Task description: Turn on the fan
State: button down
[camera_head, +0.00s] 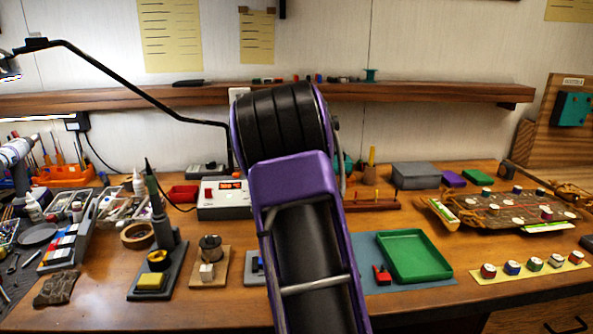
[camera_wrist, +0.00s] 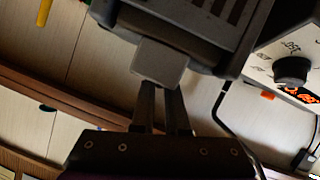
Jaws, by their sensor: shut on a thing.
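In the wrist view, a dark grey vented housing (camera_wrist: 205,18), which looks like the fan, fills the top centre. The exact contact is partly hidden at the tips. In the head view my purple and black arm covers the middle of the bench, hiding my gripper and most of the fan. I cannot tell whether the fan is running.
A white soldering station (camera_head: 224,200) with a lit red display stands just left of my arm; its knob (camera_wrist: 292,70) shows close by in the wrist view. A wooden shelf (camera_head: 160,98) runs behind. A green tray (camera_head: 412,256) lies to the right. Tools crowd the left bench.

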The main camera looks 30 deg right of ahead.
jog(key=shift+s+d+m+y+b, duration=0.25)
jog(key=shift+d+m+y+b, duration=0.2)
jog(key=shift+m+b, duration=0.35)
jog(key=shift+s+d+r+m+t+y, duration=0.15)
jog(key=shift+d+m+t+y, duration=0.15)
jog(key=shift+m+y, duration=0.3)
jog(key=shift+s+d+m+t+y+p, duration=0.15)
jog(key=shift+d+m+t+y+p, duration=0.25)
jog(key=shift+m+p, duration=0.55)
jog(key=shift+m+y+p, duration=0.35)
jog(key=shift+m+p, duration=0.1)
jog(key=shift+p, duration=0.3)
jog(key=shift+f, duration=0.25)
jog(key=c, duration=0.9)
grip_release()
